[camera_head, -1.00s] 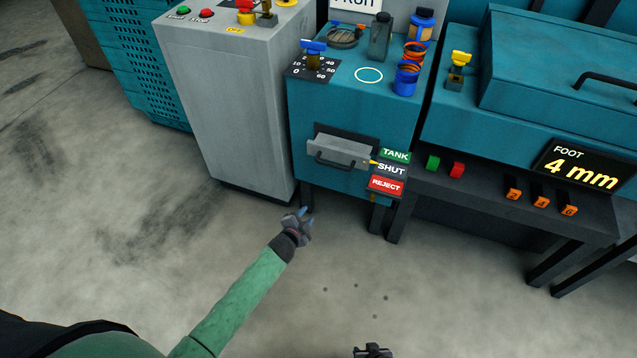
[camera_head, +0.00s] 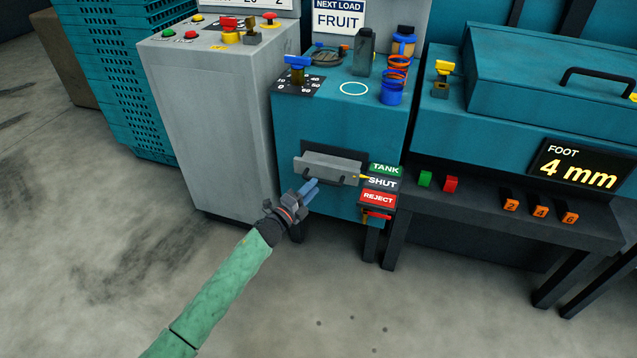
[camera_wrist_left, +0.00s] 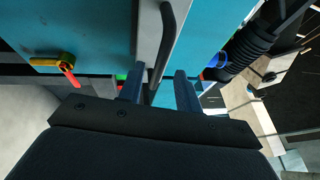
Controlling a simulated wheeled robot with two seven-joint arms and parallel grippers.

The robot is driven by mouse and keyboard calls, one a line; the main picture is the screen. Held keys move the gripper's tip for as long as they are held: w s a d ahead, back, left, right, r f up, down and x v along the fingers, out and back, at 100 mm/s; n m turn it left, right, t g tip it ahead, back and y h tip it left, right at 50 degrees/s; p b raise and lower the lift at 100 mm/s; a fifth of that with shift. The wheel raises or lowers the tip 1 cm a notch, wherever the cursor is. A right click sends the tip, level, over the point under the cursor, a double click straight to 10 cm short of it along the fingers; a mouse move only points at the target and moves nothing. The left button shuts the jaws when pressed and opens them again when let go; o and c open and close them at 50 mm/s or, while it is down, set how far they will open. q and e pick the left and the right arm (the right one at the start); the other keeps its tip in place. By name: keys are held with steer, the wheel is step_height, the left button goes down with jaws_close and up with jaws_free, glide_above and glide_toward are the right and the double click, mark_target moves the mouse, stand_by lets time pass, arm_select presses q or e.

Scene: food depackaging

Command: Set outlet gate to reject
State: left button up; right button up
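The outlet gate (camera_head: 327,169) is a grey plate with a black handle (camera_head: 345,181) on the front of the teal machine. Labels TANK (camera_head: 386,170), SHUT (camera_head: 382,183) and REJECT (camera_head: 378,198) stand at its right; the gate's yellow pointer (camera_head: 360,177) is level with SHUT. My left gripper (camera_head: 311,188) is just below the gate, its blue fingers pointing up at it. In the left wrist view the fingers (camera_wrist_left: 158,88) are apart, and the black handle (camera_wrist_left: 168,40) shows in the gap between them. I cannot tell whether they touch it. My right gripper is not in view.
A red-handled valve (camera_head: 376,215) hangs under the labels. A grey control cabinet (camera_head: 210,120) stands close on the left. A bench (camera_head: 480,215) with coloured buttons is on the right. The floor (camera_head: 300,300) in front is clear.

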mark_target(320, 181)
arm_select(q)
steer(key=shift+x, duration=2.1)
jaws_close()
